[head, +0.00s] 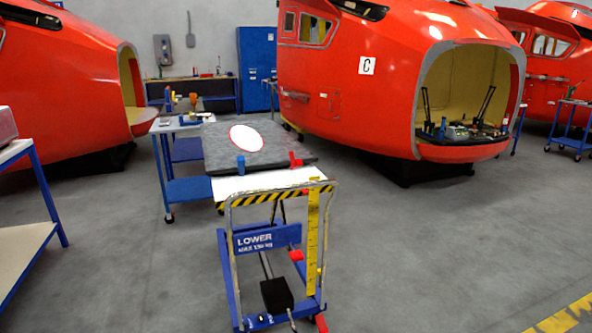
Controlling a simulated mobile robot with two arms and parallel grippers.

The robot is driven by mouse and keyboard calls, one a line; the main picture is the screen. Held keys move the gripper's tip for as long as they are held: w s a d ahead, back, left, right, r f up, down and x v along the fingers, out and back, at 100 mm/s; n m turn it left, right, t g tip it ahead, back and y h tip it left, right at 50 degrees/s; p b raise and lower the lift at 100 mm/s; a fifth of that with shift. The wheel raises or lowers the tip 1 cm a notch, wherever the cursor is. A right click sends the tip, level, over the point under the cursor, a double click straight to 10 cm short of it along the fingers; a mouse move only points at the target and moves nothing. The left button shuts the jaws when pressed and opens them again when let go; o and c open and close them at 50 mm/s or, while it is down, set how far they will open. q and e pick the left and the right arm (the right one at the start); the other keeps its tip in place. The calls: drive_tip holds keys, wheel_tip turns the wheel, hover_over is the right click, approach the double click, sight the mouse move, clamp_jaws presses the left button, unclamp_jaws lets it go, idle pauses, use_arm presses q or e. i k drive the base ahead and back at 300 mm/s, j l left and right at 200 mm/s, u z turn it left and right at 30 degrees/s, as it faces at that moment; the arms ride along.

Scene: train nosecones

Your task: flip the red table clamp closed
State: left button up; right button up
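A small red clamp (295,160) stands at the right front part of a dark grey slab (220,150) on the lift trolley's top. Part of it points up, but it is too small to tell whether it is open or closed. A blue piece (240,165) stands on the slab's front left. A white oval with a red rim (247,139) lies on the slab. Neither of my grippers is in view, and nothing of mine touches the clamp.
The lift trolley (252,240) with a yellow-black striped handle stands ahead. A blue side table (185,190) is behind it. Another table (30,240) is at the left edge. Red nosecones (340,80) fill the back. Grey floor (440,250) is free at right.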

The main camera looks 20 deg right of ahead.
sight(295, 164)
drive_tip(key=i+j+z, duration=0.4)
drive_tip(key=i+j, duration=0.2)
drive_tip(key=i, duration=0.45)
drive_tip(key=i+j+z, duration=0.35)
drive_tip(key=i+j, duration=0.6)
